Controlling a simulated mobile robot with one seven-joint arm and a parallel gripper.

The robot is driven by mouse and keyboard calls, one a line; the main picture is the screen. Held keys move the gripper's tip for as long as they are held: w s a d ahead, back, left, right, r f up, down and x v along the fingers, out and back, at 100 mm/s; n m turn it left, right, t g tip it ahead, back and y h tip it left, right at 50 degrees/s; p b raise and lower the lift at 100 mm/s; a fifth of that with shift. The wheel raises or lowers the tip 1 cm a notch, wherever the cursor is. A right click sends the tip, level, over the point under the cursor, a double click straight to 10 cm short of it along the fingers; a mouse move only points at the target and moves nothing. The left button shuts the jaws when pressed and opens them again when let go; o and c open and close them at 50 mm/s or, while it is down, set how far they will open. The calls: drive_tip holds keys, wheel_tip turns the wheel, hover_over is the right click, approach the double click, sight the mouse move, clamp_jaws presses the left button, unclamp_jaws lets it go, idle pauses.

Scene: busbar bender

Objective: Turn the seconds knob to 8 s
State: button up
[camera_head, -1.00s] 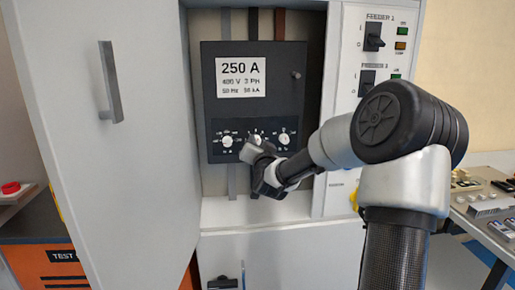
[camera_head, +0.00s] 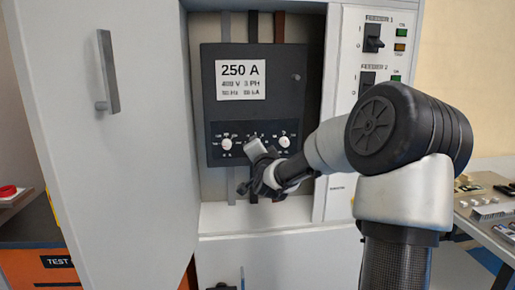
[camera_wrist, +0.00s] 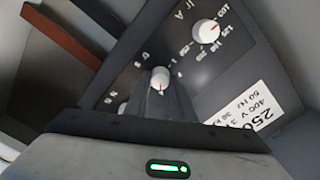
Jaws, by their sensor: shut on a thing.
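The dark breaker panel (camera_head: 255,115) carries three white knobs in a row along its lower part. The left knob (camera_head: 227,144) and right knob (camera_head: 284,142) are clear in the head view. The middle knob is hidden there behind my gripper (camera_head: 257,149). In the wrist view, the middle knob (camera_wrist: 160,78) shows a red mark pointing down the picture, and my gripper is shut on it. Its scale is too small to read surely. Another knob (camera_wrist: 205,32) has a scale including 100 and 125. A third knob (camera_wrist: 123,108) is partly hidden.
The open cabinet door (camera_head: 110,150) stands left of the panel. A feeder column (camera_head: 372,40) with switches and lamps is at the right. A pale ledge (camera_head: 255,215) lies below the panel. A bench with parts (camera_head: 490,210) is at far right.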

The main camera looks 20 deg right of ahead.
drive_tip(key=o, duration=1.1)
drive_tip(key=shift+c, duration=0.2)
drive_tip(key=p+v, duration=0.2)
drive_tip(key=v, duration=1.5)
drive_tip(key=shift+s, duration=0.25)
drive_tip(key=shift+a+r, duration=0.1)
